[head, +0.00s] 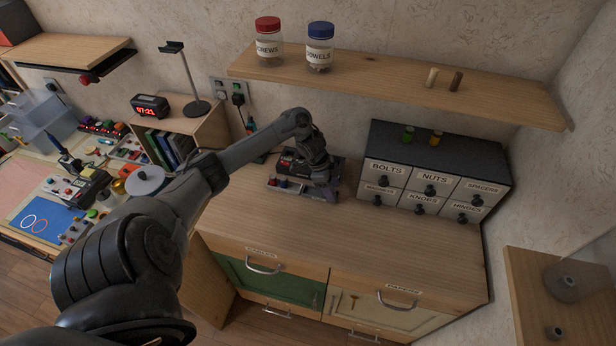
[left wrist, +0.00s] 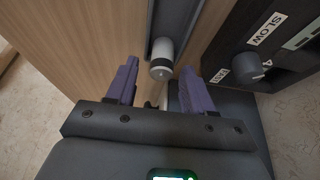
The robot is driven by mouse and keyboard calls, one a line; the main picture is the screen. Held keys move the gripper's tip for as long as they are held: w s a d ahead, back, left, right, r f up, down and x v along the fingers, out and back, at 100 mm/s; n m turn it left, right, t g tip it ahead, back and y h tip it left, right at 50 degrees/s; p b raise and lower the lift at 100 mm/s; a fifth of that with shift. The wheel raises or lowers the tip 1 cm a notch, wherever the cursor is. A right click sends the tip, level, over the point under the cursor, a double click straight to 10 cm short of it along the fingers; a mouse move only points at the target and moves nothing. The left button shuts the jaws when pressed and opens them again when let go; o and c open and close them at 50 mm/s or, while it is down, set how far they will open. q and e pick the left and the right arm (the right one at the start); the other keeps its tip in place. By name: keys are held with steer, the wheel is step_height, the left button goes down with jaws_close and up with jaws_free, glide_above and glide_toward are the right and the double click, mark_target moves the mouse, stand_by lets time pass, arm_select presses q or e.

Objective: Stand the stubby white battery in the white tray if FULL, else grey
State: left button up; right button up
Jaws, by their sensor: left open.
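In the left wrist view, a short white cylinder with a dark end (left wrist: 162,58), which looks like the stubby battery, sits at the end of a grey channel (left wrist: 176,18). My left gripper (left wrist: 158,72) is open, its purple fingers on either side of the cylinder and apart from it. In the head view my left gripper (head: 330,190) is low over the counter at a dark device (head: 283,185); the arm hides much of that spot. I cannot make out a white or grey tray, nor any charge reading. My right gripper is not in view.
A black dial (left wrist: 247,67) marked SLOW and FAST is beside the right finger. A labelled drawer cabinet (head: 436,160) stands right of the gripper. A shelf (head: 400,85) with jars hangs above. The counter front (head: 350,245) is clear. A cluttered table (head: 70,190) is at left.

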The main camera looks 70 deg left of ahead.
arm_select(q)
steer(key=s+a+r, duration=0.1)
steer(key=s+a, duration=0.1)
steer(key=s, duration=0.1)
steer(key=s+a+r, duration=0.1)
steer(key=s+a, duration=0.2)
steer(key=s+a+r, duration=0.2)
steer(key=s, duration=0.1)
steer(key=shift+s+a, duration=0.2)
steer(key=shift+s, duration=0.05)
steer(key=shift+s+a+p, duration=0.3)
steer(key=shift+s+a, duration=0.25)
steer(key=shift+s, duration=0.05)
